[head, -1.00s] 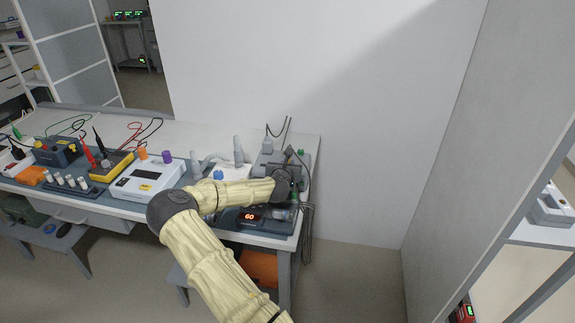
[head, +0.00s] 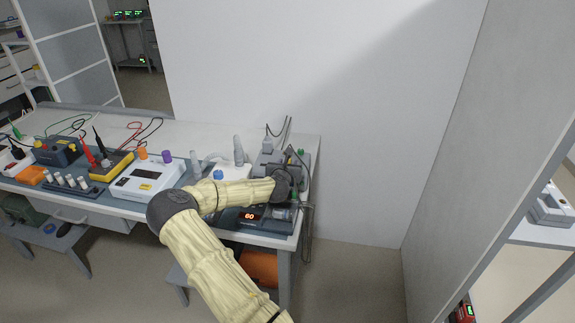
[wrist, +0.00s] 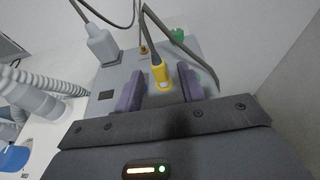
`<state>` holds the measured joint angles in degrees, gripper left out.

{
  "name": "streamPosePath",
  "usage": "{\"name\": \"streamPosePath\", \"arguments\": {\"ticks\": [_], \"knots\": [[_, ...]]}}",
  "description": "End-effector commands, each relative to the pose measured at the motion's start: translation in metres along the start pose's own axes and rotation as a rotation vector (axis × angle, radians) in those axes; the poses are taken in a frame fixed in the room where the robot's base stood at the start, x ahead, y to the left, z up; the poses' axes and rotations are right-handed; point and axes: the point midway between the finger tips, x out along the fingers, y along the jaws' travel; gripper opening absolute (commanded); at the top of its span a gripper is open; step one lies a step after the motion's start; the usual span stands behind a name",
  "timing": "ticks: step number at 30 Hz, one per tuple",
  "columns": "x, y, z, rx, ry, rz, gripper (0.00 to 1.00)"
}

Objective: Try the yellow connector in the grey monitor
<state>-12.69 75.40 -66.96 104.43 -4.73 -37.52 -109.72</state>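In the wrist view a yellow connector (wrist: 161,76) with a dark cable stands at the top of a grey unit (wrist: 110,76), which I take for the grey monitor. My gripper (wrist: 161,88) has its two purple fingers on either side of the connector, with gaps showing between fingers and connector. I cannot tell whether the connector is seated in a socket. In the head view the grey unit (head: 303,160) is at the bench's right end, partly behind my wrist. The yellow connector is hidden there.
A grey plug (wrist: 103,44) with a cable and a green connector (wrist: 179,34) stand close by on the unit. Corrugated hoses (wrist: 40,88) lie at left. A device with a red display (head: 249,216) sits in front. A wall rises behind the bench.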

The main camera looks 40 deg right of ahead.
Motion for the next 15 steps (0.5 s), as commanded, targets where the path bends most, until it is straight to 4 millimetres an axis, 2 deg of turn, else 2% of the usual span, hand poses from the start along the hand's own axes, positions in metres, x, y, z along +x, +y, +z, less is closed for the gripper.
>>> {"name": "streamPosePath", "arguments": {"ticks": [8,15], "knots": [[-0.005,0.001,0.001,0.000,-0.002,0.001,0.39],[-0.035,0.001,0.000,-0.001,-0.001,0.001,0.39]]}}
